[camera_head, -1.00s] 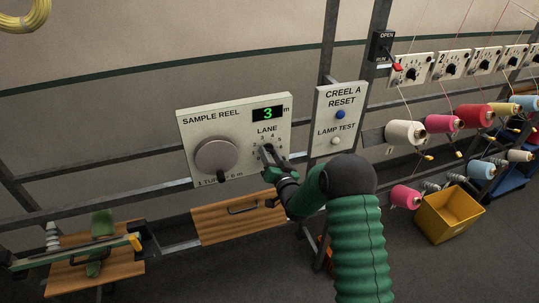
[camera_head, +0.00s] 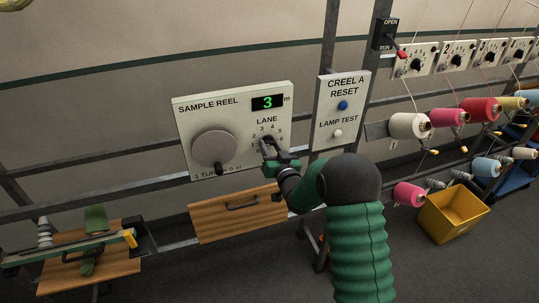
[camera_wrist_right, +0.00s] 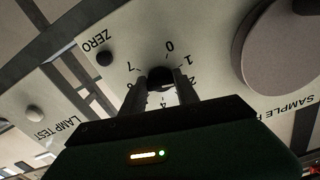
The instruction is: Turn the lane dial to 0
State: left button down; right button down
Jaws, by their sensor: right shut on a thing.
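The lane dial (camera_wrist_right: 159,78) is a small black knob on the cream sample reel panel (camera_head: 216,110). Digits surround it; 0, 1 and 7 read clearly in the right wrist view, where the picture is upside down. My right gripper (camera_head: 266,147) is at the dial, and its two fingers (camera_wrist_right: 160,92) are closed on the knob's sides. The gripper hides much of the dial in the head view, and I cannot tell which digit its pointer faces. The green display (camera_head: 268,102) above reads 3. My left gripper is not in view.
A large grey reel knob (camera_head: 214,149) sits left of the dial. A black ZERO button (camera_wrist_right: 104,59) is close beside it. The Creel A reset panel (camera_head: 340,110) stands to the right, with blue and white buttons. A wooden drawer (camera_head: 237,213) is below.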

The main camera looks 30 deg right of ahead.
jog(key=shift+d+r+n+b, duration=0.1)
jog(key=shift+n+b, duration=3.05)
jog(key=shift+b, duration=1.05)
jog(key=shift+d+r+n+b, duration=0.1)
jog(key=shift+n+b, duration=3.05)
jog(key=shift+b, duration=1)
jog(key=c, duration=1.2)
grip_release()
jog(key=shift+a, duration=0.1)
jog(key=shift+o, duration=1.4)
jog(key=shift+a, duration=0.1)
jog(key=shift+s+f, duration=0.1)
